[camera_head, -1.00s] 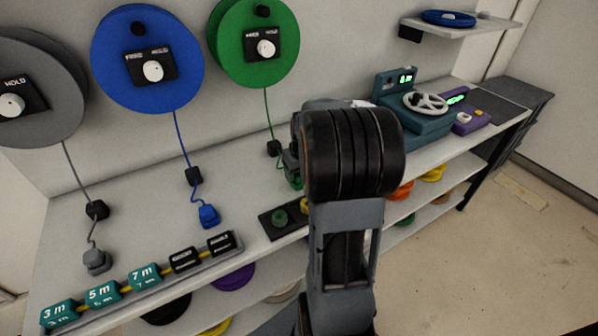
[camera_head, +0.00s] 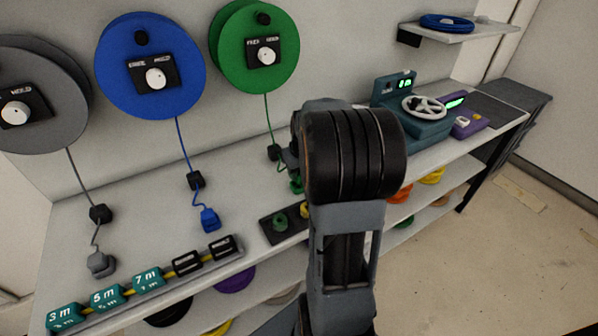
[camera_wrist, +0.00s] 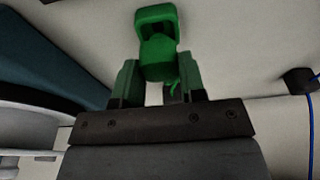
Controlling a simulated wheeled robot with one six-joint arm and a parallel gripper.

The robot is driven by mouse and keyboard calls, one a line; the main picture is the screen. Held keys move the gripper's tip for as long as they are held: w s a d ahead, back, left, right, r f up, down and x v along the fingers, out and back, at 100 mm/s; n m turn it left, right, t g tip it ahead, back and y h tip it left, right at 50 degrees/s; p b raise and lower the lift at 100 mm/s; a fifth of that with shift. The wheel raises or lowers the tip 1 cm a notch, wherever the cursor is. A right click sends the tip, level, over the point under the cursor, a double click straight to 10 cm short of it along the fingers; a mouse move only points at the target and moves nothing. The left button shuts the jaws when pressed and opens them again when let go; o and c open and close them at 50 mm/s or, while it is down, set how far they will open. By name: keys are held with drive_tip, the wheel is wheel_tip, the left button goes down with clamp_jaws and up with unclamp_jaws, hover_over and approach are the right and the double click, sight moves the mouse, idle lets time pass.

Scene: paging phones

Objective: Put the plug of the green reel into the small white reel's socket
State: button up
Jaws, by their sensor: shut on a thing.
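The green reel (camera_head: 236,62) hangs on the wall at the upper middle of the head view, with its cord running down to a black block (camera_head: 274,152) by the bench. My gripper (camera_wrist: 157,68) is shut on the green plug (camera_wrist: 157,22) in the wrist view; the plug sticks out beyond the fingers, with an opening in its far end. In the head view my arm hides most of the gripper and plug. I cannot make out a small white reel or its socket in either view.
A blue reel (camera_head: 120,70) and a grey reel (camera_head: 40,120) hang at left, with their plugs on the bench. Labelled teal blocks (camera_head: 107,298) line the front edge. A teal device with a white handwheel (camera_head: 423,107) stands right of my arm. A wall shelf (camera_head: 465,33) is above.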

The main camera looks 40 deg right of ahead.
wheel_tip(320, 180, up, 21)
drive_tip(key=p, duration=1.5)
drive_tip(key=shift+f, duration=0.1)
idle(0.4)
drive_tip(key=s+d+p, duration=0.2)
drive_tip(key=d+p, duration=0.3)
drive_tip(key=d, duration=1.7)
drive_tip(key=shift+s+p, duration=0.3)
drive_tip(key=s+d+p, duration=0.1)
drive_tip(key=d+p, duration=0.2)
drive_tip(key=d, duration=0.8)
drive_tip(key=shift+s+d+p, duration=0.15)
drive_tip(key=shift+s+p, duration=0.05)
drive_tip(key=shift+p, duration=0.2)
